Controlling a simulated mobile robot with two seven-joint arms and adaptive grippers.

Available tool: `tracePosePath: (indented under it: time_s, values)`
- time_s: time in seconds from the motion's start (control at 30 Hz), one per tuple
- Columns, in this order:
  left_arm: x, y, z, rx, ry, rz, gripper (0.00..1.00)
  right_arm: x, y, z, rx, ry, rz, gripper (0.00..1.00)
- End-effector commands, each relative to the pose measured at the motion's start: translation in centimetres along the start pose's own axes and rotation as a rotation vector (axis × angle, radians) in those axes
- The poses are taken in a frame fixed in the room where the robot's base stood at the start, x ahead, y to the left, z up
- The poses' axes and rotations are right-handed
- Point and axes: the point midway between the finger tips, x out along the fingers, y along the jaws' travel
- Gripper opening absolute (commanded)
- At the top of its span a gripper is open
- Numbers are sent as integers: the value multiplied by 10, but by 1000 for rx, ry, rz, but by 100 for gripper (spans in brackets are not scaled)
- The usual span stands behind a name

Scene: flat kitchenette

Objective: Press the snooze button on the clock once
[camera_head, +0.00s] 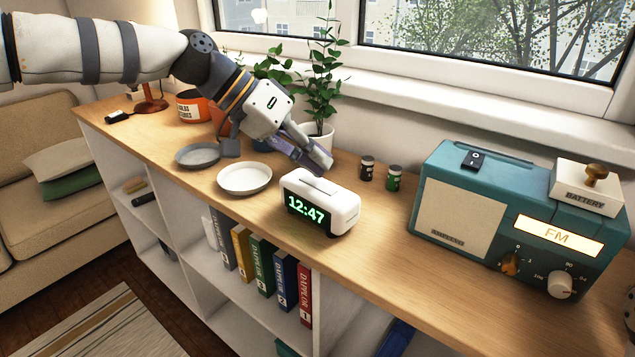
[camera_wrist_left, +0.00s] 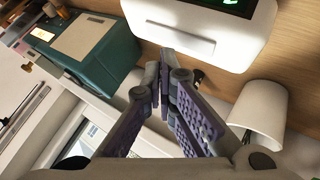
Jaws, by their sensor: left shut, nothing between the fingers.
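The white clock (camera_head: 341,211) stands on the wooden shelf top in the middle of the head view, its green display reading 12:47. A long flat snooze button (camera_head: 319,186) lies along its top. In the left wrist view the clock (camera_wrist_left: 237,50) is at the top, with the button (camera_wrist_left: 180,39) as a pale bar on it. My left gripper (camera_head: 327,168) is shut and empty, just behind and above the clock in the head view. Its closed fingertips (camera_wrist_left: 166,56) point toward the clock's top near the button. I cannot tell whether they touch it. My right gripper is not in view.
A teal radio (camera_head: 462,215) stands to the right, with two small jars (camera_head: 394,178) between it and the clock. A white dish (camera_head: 244,190) and a grey plate (camera_head: 198,155) lie left. A potted plant (camera_head: 322,140) stands behind my left gripper. Shelf space in front of the radio is clear.

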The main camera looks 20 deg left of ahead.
Motion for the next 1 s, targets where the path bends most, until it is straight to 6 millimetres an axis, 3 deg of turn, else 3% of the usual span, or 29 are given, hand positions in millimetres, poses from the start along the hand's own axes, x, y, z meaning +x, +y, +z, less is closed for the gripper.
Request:
tracePosePath:
  time_s: [0.5,1.0]
  values:
    - [-34,25,-24,4,3,-2,0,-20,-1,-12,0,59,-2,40]
    - [-35,25,-25,1,0,0,0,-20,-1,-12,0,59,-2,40]
